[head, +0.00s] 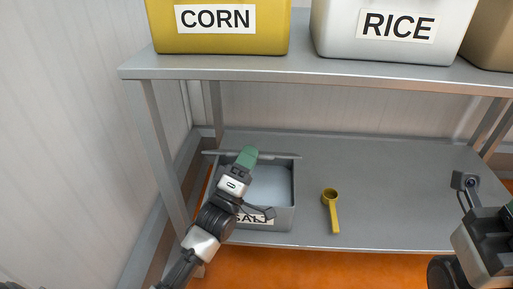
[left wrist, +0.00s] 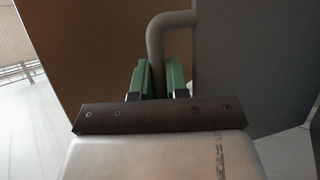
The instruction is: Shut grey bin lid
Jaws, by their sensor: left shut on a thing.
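The grey bin (head: 284,217) labelled SALT stands on the lower shelf, with a pale inside showing through its open top. Its grey lid (head: 285,155) stands up at the back of the bin, seen nearly edge-on. My left gripper (head: 247,156) reaches across the bin to the lid. In the left wrist view its green fingers (left wrist: 157,80) are shut on a bent grey handle (left wrist: 155,42) beside a flat grey panel (left wrist: 250,60). In the head view the arm hides part of the label and the handle. My right gripper (head: 508,209) is partly cut off at the right edge.
A yellow scoop (head: 331,205) lies on the lower shelf (head: 400,190) right of the bin. Above, the upper shelf (head: 300,75) holds a yellow CORN bin (head: 220,42), a white RICE bin (head: 385,50) and a tan bin (head: 490,45). A shelf leg and wall are close left.

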